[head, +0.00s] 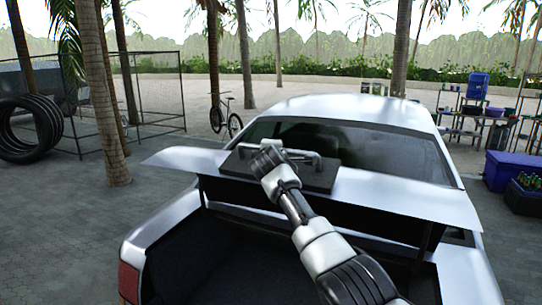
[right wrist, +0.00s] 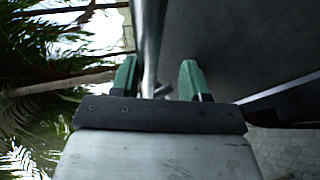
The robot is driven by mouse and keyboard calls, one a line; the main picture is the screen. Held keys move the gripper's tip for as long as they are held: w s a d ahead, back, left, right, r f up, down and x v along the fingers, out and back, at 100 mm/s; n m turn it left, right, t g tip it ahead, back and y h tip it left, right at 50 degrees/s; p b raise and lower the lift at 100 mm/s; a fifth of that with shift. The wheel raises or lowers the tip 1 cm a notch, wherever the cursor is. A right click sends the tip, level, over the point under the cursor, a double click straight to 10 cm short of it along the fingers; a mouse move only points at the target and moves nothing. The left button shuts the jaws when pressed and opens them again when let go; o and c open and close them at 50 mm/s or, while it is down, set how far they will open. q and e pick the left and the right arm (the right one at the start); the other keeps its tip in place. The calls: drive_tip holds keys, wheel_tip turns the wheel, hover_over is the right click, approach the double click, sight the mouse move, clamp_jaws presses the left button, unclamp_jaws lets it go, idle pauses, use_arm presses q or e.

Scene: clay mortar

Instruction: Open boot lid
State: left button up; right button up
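The silver boot lid (head: 400,200) of the car is raised, with the dark boot space (head: 225,260) showing below it. A dark plate (head: 318,178) with a grey bar handle (head: 305,155) sits on the lid. My right arm reaches up from the lower right, and my right gripper (head: 268,160) is at the left part of the handle. In the right wrist view my right gripper (right wrist: 158,80) has its green fingers spread apart. A grey bar (right wrist: 150,50) shows between them, nearer the left finger; contact cannot be told. My left gripper is not in view.
The car roof (head: 350,110) and rear window lie beyond the lid. A palm trunk (head: 103,100) and stacked tyres (head: 28,128) stand to the left. A blue cooler (head: 508,170) and shelves are at the right. Paving left of the car is clear.

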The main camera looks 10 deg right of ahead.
drive_tip(key=shift+s+a+f, duration=0.1)
drive_tip(key=shift+s, duration=0.05)
drive_tip(key=shift+s+a+b, duration=0.15)
drive_tip(key=shift+s+b, duration=0.4)
drive_tip(key=shift+b, duration=0.05)
drive_tip(key=b+v, duration=0.4)
drive_tip(key=v, duration=0.5)
drive_tip(key=shift+s+r+b, duration=0.15)
drive_tip(key=shift+r+b, duration=0.1)
drive_tip(key=shift+b, duration=0.05)
